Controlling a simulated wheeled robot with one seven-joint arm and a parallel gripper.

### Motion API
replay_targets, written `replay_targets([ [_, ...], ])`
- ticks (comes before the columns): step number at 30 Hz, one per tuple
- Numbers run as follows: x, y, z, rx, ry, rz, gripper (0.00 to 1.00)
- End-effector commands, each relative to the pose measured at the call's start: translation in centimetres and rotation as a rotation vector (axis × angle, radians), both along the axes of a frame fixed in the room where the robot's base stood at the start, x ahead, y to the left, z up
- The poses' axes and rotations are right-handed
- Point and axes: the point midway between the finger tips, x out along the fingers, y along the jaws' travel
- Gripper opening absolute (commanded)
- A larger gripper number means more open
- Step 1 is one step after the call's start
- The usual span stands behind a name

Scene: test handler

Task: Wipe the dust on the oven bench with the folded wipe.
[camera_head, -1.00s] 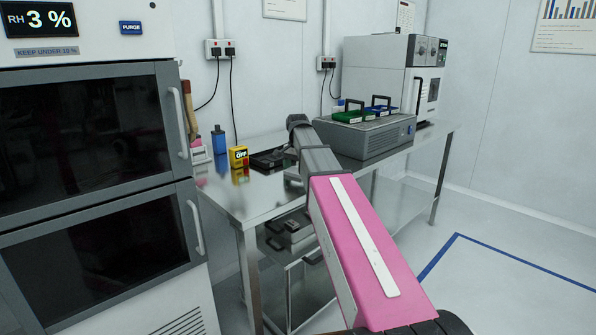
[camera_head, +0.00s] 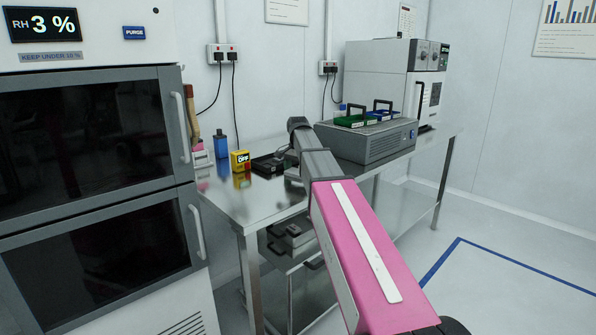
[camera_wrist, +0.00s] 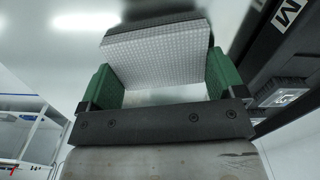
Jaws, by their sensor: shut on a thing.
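In the wrist view my gripper (camera_wrist: 160,80) is shut on the folded wipe (camera_wrist: 155,55), a pale block with a fine dimpled texture held between two green fingers. A dark grey area shows just beyond the wipe; I cannot tell whether it is shadow or reflection. The wipe is close over the bench's shiny surface; I cannot tell whether it touches. In the head view the steel oven bench (camera_head: 262,205) runs along the wall, and my arm hides the gripper and wipe. I cannot make out dust clearly.
A grey box unit (camera_head: 365,143) with green and blue carriers on top and a white oven (camera_head: 385,75) stand farther along the bench. A black device (camera_head: 268,166), a yellow box (camera_head: 240,160) and a blue bottle (camera_head: 220,143) sit near the wall. A cabinet (camera_head: 90,140) stands left.

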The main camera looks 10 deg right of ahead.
Motion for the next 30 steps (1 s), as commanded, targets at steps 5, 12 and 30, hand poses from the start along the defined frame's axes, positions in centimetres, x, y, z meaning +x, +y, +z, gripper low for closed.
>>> replay_targets([
  [5, 0.2, 0.0, -0.1, 0.000, -0.001, 0.000, 0.60],
  [12, 0.2, 0.0, 0.3, 0.001, -0.002, 0.000, 0.60],
  [30, 0.1, 0.0, 2.9, 0.000, 0.000, 0.000, 0.60],
])
